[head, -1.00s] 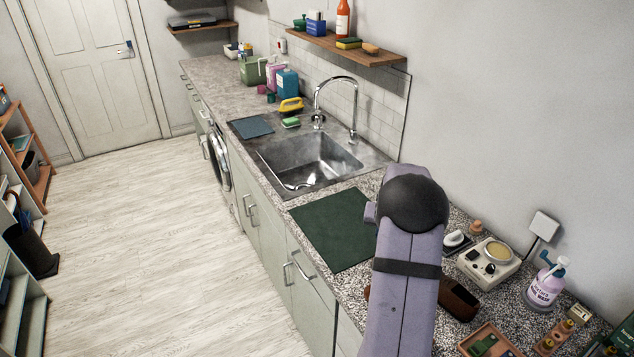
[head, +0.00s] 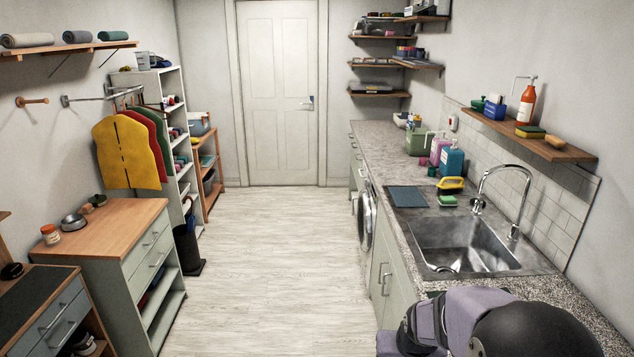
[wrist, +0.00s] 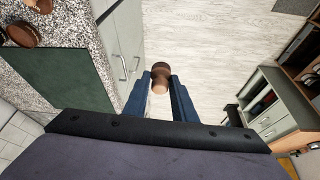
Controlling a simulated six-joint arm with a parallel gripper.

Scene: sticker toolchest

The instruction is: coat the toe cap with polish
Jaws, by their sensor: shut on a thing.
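My gripper (wrist: 160,84) shows in the wrist view with its two blue fingers closed on a small brown object (wrist: 161,73) with a paler rounded end. The object is held over the floor beside the counter front, apart from the worktop. Its exact kind is hard to tell. Brown, rounded items (wrist: 22,34) sit at the top left of the wrist view, on the speckled counter beyond the mat. They are cut off, and I cannot make out a toe cap. In the head view only part of my arm shows at the lower right; the gripper is hidden.
A dark green mat (wrist: 62,78) lies on the counter. The sink (head: 462,240) and its tap stand to the right. At left, a wooden-topped cabinet (head: 120,215) carries a small orange-lidded jar (head: 50,235) and a metal bowl-like item (head: 73,221). The floor between is clear.

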